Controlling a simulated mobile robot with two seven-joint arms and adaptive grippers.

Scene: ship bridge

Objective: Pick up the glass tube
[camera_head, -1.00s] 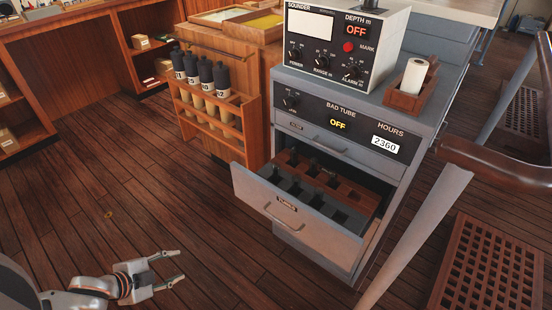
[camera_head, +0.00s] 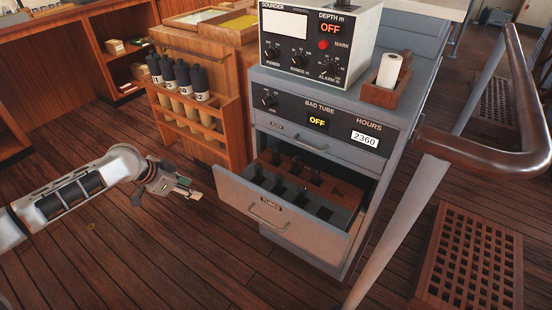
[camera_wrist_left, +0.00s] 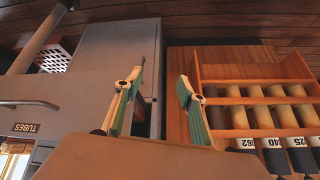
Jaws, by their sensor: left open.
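No glass tube can be made out for certain. An open drawer (camera_head: 232,196) labelled TUBES juts from the grey cabinet. Inside it, a brown slotted rack (camera_head: 318,180) holds several small dark upright pieces, too small to identify. My left gripper (camera_head: 188,188) is open and empty, just left of the drawer's front corner. In the left wrist view the open fingers (camera_wrist_left: 160,85) have nothing between them. The upside-down TUBES label (camera_wrist_left: 26,127) shows at the left there. My right gripper is not in view.
A sounder box (camera_head: 318,40) and a small wooden holder with a white roll (camera_head: 389,70) stand on the cabinet. A wooden rack of dark-capped rolls (camera_head: 200,118) is left of the drawer. A handrail (camera_head: 470,150) stands at the right. Floor at lower left is clear.

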